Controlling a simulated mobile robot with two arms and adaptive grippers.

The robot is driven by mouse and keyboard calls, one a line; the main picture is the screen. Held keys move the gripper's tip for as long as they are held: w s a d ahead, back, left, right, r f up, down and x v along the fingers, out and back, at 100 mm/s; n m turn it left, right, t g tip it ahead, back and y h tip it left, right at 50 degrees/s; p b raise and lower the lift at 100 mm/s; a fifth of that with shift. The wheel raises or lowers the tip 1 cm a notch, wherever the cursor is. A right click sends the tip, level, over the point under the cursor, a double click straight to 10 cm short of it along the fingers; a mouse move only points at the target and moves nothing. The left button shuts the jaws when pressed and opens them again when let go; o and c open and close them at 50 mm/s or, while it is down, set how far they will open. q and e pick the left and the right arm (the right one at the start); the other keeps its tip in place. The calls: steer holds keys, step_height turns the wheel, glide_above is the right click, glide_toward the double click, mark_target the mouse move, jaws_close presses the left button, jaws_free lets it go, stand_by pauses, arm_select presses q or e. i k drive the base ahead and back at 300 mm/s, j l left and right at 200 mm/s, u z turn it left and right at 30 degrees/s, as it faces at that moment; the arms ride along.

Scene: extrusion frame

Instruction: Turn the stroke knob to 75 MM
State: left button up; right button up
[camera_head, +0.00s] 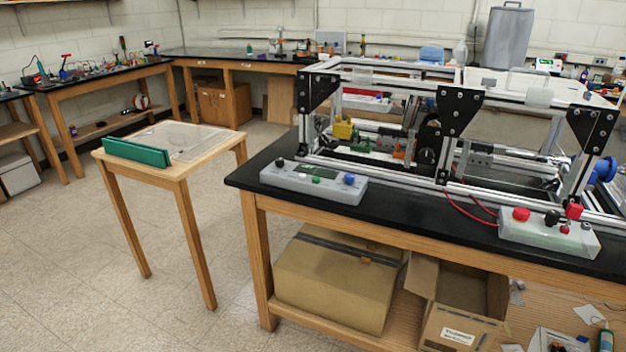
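A grey control box (314,181) lies at the front left of the black bench top. It has a black knob (280,162) at its left, a blue knob (349,179) at its right, a small green button (316,180) and a dark display (320,172) between them. A second, pale box (545,236) at the front right carries a red button (521,214), a black knob (552,217) and a red part. I cannot read any labels or knob settings, so which knob is the stroke knob is unclear. Neither gripper is in view.
An aluminium extrusion frame (400,175) with black brackets stands behind the boxes on the black bench (400,212). Cardboard boxes (335,280) sit under the bench. The floor at left is clear.

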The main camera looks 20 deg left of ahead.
mark_target(350, 178)
steer(key=i+j+z, duration=0.15)
steer(key=j, duration=0.25)
steer(key=i+j+z, duration=0.1)
steer(key=i+j, duration=0.25)
steer(key=i+j+z, duration=0.15)
steer(key=j, duration=0.35)
steer(key=i, duration=0.1)
